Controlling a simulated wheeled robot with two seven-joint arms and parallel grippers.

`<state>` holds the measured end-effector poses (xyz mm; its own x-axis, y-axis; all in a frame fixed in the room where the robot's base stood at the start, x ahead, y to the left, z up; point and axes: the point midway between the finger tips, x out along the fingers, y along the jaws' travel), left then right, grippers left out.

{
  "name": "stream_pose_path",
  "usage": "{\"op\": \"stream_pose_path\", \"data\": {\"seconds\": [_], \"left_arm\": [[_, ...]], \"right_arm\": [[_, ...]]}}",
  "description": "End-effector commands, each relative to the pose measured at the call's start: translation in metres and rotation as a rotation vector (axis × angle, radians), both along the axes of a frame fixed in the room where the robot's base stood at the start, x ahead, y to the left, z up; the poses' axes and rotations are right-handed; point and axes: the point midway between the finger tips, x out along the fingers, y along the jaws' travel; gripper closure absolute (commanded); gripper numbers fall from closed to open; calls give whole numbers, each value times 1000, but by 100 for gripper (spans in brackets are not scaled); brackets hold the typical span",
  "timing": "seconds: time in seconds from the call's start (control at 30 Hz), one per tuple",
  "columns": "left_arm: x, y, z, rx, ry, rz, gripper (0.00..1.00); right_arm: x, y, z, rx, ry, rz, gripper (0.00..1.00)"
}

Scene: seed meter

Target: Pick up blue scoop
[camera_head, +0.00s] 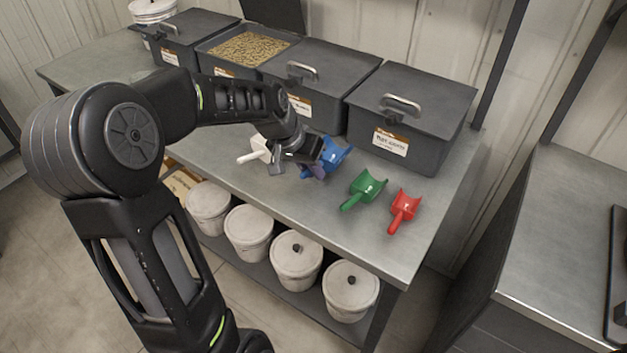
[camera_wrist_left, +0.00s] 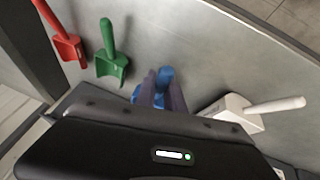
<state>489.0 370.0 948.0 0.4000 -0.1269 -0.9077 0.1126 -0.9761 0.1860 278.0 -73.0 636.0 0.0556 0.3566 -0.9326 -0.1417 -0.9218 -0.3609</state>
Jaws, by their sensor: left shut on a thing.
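The blue scoop (camera_head: 337,155) is at the table's front half, between a white scoop and a green scoop. My left gripper (camera_head: 313,169) is shut on the blue scoop, at its handle end. In the left wrist view the blue scoop (camera_wrist_left: 165,76) shows between the fingers of my left gripper (camera_wrist_left: 163,92); the rest of it is hidden behind the gripper body. I cannot tell whether the scoop touches the table. My right gripper is in neither view.
A green scoop (camera_head: 367,187) and a red scoop (camera_head: 404,209) lie to the right, a white scoop (camera_head: 257,150) to the left. Grey bins stand behind, one open with pellets (camera_head: 247,48). White buckets (camera_head: 297,257) stand on the shelf below. The table (camera_head: 420,245) is clear at its front right.

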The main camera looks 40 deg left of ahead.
Motion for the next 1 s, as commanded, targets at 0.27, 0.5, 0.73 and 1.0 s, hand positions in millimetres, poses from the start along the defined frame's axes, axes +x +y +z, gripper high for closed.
{"op": "stream_pose_path", "data": {"seconds": [0.27,0.5,0.73,1.0], "left_arm": [[1,0,47,0,-3,1,100],[0,0,54,0,0,0,100],[0,0,53,0,0,0,100],[0,0,53,0,0,1,93]], "right_arm": [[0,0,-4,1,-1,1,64],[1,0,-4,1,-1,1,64],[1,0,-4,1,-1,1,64],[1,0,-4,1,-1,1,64]]}}
